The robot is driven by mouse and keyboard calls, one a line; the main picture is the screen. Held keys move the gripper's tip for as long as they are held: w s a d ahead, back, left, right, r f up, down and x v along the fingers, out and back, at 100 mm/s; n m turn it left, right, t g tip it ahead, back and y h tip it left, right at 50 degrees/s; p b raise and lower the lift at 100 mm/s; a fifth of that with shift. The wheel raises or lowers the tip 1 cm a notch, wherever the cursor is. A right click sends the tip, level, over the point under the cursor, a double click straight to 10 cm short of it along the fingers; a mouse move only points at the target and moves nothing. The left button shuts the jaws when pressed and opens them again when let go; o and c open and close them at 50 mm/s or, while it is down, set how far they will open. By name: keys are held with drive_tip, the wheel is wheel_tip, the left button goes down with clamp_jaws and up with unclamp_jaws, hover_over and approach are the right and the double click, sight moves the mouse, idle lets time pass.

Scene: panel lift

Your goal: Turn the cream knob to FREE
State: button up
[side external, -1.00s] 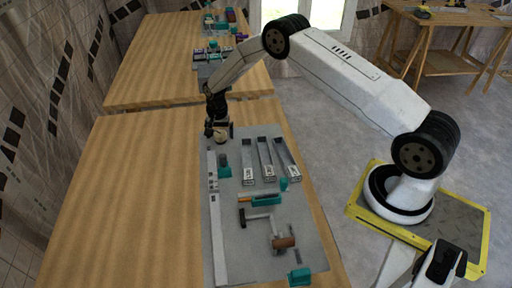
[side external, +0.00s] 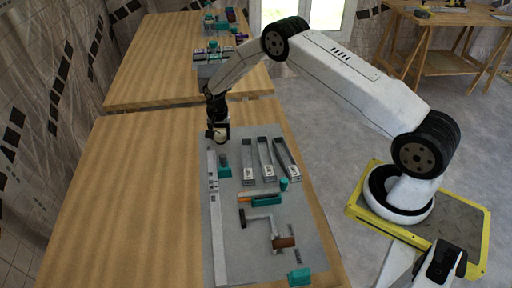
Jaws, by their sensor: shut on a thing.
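The cream knob (side external: 222,134) is at the far left end of the grey panel (side external: 280,218), seen small and partly covered by my fingers. My gripper (side external: 217,136) points down over that end of the panel and is shut on the knob. The knob's marks, including any FREE label, are too small to read here, so its angle cannot be told.
Three grey slotted blocks (side external: 267,160) stand beside the knob. A teal block (side external: 224,171), a teal piece with an orange strip (side external: 265,201) and a crank with a brown grip (side external: 285,242) lie nearer. The wooden table (side external: 130,210) is bare at left.

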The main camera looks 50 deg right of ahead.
drive_tip(key=shift+n, duration=0.3)
drive_tip(key=n, duration=1.2)
drive_tip(key=shift+d, duration=0.1)
drive_tip(key=n, duration=0.5)
idle(0.4)
drive_tip(key=o, duration=1.3)
drive_tip(key=shift+c, duration=0.2)
drive_tip(key=shift+r, duration=0.15)
